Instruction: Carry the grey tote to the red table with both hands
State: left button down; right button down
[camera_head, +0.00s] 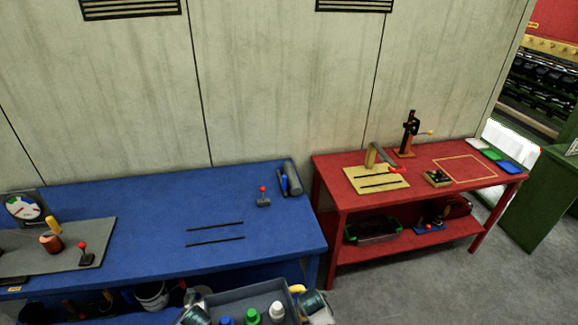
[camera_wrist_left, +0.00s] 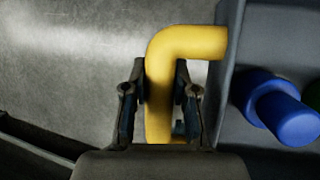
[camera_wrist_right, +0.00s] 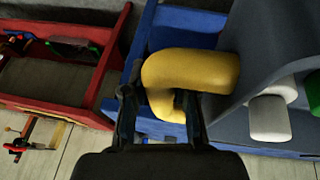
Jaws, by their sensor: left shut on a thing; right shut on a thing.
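The grey tote (camera_head: 238,297) is at the bottom of the head view, just in front of the blue bench, partly cut off. Blue, green and white capped items stand in it. My left gripper (camera_head: 193,315) is at its left end and my right gripper (camera_head: 316,303) at its right end. In the left wrist view my left gripper (camera_wrist_left: 161,95) is shut on a yellow handle (camera_wrist_left: 165,60). In the right wrist view my right gripper (camera_wrist_right: 160,110) is shut on the other yellow handle (camera_wrist_right: 190,70). The red table (camera_head: 425,159) stands to the right, beyond the blue bench.
The blue bench (camera_head: 150,205) holds a gauge, a grey plate and a few tools. On the red table are a tan board (camera_head: 376,180), a black tool stand (camera_head: 408,135) and a yellow outlined rectangle (camera_head: 464,168) with clear surface inside. Grey floor (camera_head: 400,285) is open before the table.

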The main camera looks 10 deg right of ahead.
aim_at(464, 168)
jog(key=i+l, duration=0.1)
jog(key=l, duration=0.6)
jog(key=i+l, duration=0.1)
jog(key=l, duration=0.65)
jog(key=i+l, duration=0.1)
jog(key=l, duration=0.6)
jog(key=i+l+z, duration=0.1)
jog(key=l, duration=0.6)
jog(key=i+l, duration=0.15)
jog(key=l, duration=0.6)
jog(key=i+l, duration=0.15)
jog(key=l, duration=0.55)
jog(key=i+l, duration=0.1)
jog(key=l, duration=0.6)
jog(key=i+l, duration=0.15)
jog(key=l, duration=0.55)
jog(key=k+z, duration=0.05)
